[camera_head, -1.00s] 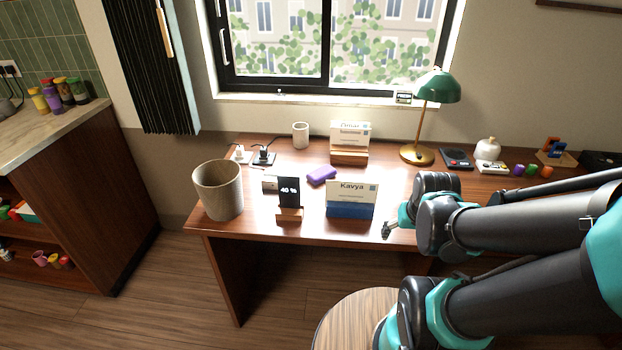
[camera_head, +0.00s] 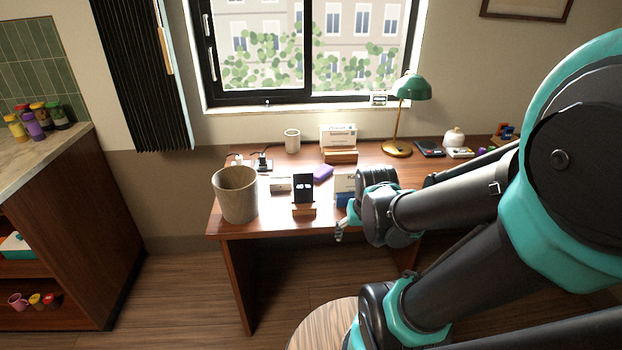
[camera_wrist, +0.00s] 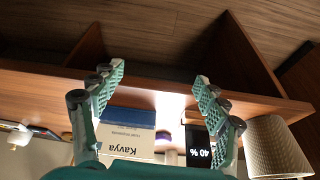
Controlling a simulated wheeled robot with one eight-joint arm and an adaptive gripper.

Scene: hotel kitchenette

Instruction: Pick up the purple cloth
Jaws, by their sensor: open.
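My gripper (camera_head: 341,231) is at the desk's front edge, in front of the name card and apart from the cloth. In the wrist view its two fingers are spread wide and empty (camera_wrist: 160,76).
The Kavya card (camera_wrist: 125,136) and the phone on a stand (camera_head: 303,190) stand near the front edge. A wastebasket-like bin (camera_head: 235,195) is at the left.

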